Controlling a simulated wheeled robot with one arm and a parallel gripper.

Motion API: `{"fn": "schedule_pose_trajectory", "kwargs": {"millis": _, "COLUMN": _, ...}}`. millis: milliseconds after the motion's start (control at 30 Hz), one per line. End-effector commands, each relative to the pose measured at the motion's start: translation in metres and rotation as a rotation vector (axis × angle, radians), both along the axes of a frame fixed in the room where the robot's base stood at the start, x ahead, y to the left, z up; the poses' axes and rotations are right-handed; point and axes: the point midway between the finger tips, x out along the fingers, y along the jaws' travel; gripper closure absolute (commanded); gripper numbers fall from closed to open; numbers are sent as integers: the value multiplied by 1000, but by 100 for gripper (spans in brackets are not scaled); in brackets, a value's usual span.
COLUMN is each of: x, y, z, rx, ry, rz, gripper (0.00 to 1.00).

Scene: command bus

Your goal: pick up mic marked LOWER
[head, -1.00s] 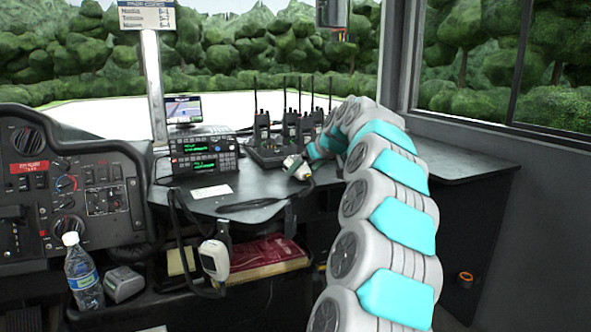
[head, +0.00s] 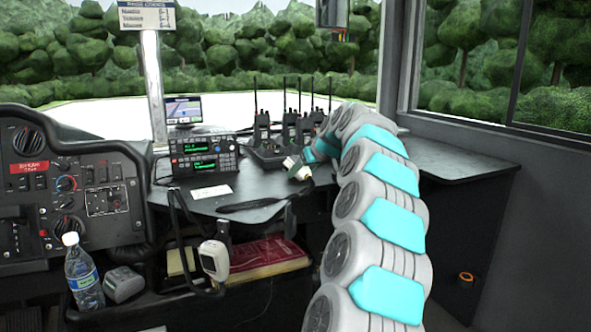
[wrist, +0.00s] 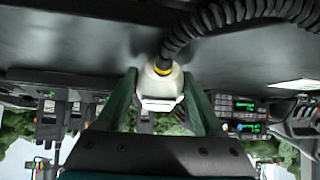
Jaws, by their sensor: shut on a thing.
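A white hand mic (wrist: 162,88) with a yellow ring at its cord end sits between the two green fingers of my gripper (wrist: 159,100), in the wrist view. The fingers are shut on it. A black coiled cord runs from it to the upper right. In the head view the held mic (head: 297,168) shows small and white, just above the desk's front edge, at the end of my arm. A second white mic (head: 214,259) hangs lower, below the desk's front edge. I cannot read a mark on either mic.
A two-part radio (head: 205,153) with green displays stands on the dark desk (head: 455,160). Several handheld radios (head: 262,130) stand upright behind the held mic. Below are a red book (head: 268,256) and a water bottle (head: 84,275). The desk's right side is clear.

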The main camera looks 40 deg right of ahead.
Motion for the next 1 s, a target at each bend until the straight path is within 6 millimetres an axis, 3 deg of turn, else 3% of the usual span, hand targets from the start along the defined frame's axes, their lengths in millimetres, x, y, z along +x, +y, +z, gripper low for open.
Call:
{"fn": "schedule_pose_trajectory", "kwargs": {"millis": 100, "x": 0, "y": 0, "z": 0, "rx": 0, "ry": 0, "rz": 0, "gripper": 76}}
{"fn": "schedule_pose_trajectory", "kwargs": {"millis": 267, "x": 0, "y": 0, "z": 3, "rx": 0, "ry": 0, "rz": 0, "gripper": 76}}
{"fn": "schedule_pose_trajectory", "kwargs": {"millis": 1000, "x": 0, "y": 0, "z": 56, "rx": -1, "ry": -1, "rz": 0, "gripper": 76}}
